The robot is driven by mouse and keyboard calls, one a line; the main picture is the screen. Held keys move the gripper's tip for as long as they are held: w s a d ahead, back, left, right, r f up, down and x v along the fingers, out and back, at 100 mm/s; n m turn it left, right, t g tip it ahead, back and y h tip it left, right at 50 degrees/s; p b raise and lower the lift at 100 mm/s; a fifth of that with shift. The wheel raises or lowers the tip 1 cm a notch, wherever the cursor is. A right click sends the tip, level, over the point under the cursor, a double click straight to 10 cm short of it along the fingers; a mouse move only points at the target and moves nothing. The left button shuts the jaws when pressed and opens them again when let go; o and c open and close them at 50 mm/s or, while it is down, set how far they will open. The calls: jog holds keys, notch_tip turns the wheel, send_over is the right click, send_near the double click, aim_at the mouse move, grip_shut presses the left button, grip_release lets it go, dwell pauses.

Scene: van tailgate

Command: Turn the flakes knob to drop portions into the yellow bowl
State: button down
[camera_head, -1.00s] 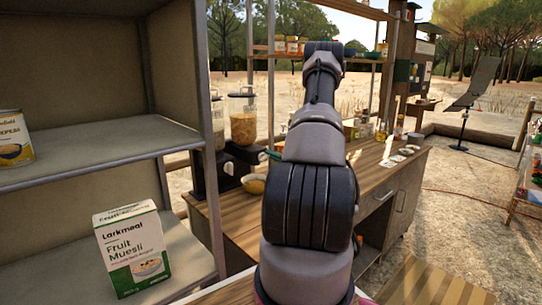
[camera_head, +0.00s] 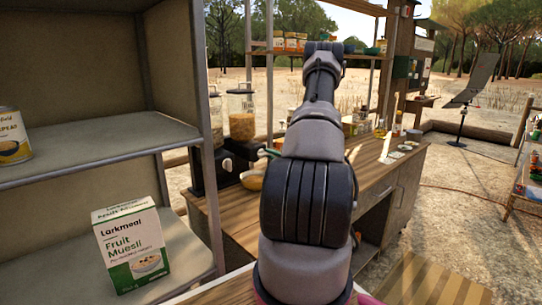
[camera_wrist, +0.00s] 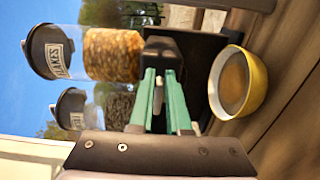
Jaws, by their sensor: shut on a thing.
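The flakes dispenser is a clear canister (camera_head: 241,115) of golden flakes on a black stand. My gripper (camera_wrist: 161,76) has green fingers, closed in at the front of the dispenser's black base. In the head view my gripper (camera_head: 268,153) is mostly hidden by my arm. The yellow bowl (camera_wrist: 259,88) stands beside the base, below the outlet. It also shows in the head view (camera_head: 252,182). Its contents are hard to tell.
A second dispenser (camera_wrist: 72,108) stands beside the first; its pale knob (camera_head: 227,165) is free. A grey shelf (camera_head: 95,150) at the left holds a Fruit Muesli box (camera_head: 130,245) and a can (camera_head: 12,138). Jars and bottles stand farther along the wooden counter (camera_head: 232,222).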

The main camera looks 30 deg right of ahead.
jog(key=shift+a+f, duration=0.3)
jog(key=shift+a, duration=0.1)
jog(key=c, duration=0.9)
grip_release()
jog(key=shift+s, duration=0.1)
jog(key=shift+r, duration=0.15)
jog(key=shift+d+r, duration=0.1)
jog(key=shift+d, duration=0.05)
jog(key=s, duration=0.3)
jog(key=s+d, duration=0.1)
jog(key=s, duration=0.6)
jog(key=shift+s+d, duration=0.25)
